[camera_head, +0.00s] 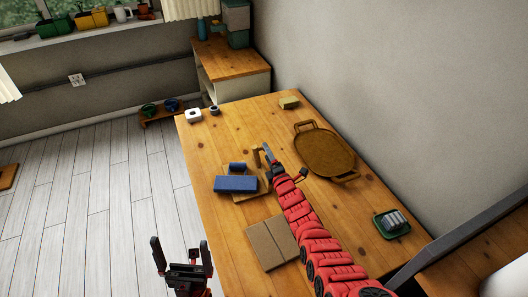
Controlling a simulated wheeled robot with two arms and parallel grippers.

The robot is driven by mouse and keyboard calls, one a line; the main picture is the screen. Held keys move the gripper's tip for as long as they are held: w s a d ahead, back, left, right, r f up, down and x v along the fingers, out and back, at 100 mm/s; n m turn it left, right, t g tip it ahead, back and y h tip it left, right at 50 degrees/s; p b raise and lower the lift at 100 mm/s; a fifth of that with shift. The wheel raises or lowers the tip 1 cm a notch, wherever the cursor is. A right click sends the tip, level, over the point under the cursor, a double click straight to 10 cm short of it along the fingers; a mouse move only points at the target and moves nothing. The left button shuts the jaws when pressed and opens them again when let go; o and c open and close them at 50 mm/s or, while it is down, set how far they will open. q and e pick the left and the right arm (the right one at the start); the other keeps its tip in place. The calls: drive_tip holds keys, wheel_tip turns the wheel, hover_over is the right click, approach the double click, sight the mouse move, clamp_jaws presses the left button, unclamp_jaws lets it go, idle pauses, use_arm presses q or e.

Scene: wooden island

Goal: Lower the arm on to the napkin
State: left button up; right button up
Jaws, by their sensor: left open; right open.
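A flat tan-brown folded piece (272,242), which looks like the napkin, lies on the near part of the wooden island (232,262). A dark blue block-like item (236,185) and a smaller blue piece (238,168) rest on a wooden board beyond it; I cannot tell if either is cloth. My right gripper (285,161) is open above the island, just right of the board and beyond the brown piece, apart from it. My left gripper (181,247) is open and empty, over the floor left of the island's edge.
A round brown tray (325,127) with handles lies right of my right gripper. A green dish (390,236) with grey contents is at the right edge. A small wooden upright (256,156) stands by the board. A white item (193,115) and a yellowish block (288,102) sit far back.

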drive_tip(key=b+x, duration=0.3)
drive_tip(key=shift+w+a+f, duration=0.15)
drive_tip(key=shift+w+f, duration=0.05)
drive_tip(key=shift+w, duration=0.05)
drive_tip(key=shift+w+r, duration=0.2)
drive_tip(key=shift+w, duration=0.15)
drive_tip(key=shift+a, duration=0.1)
clamp_jaws()
idle(1.1)
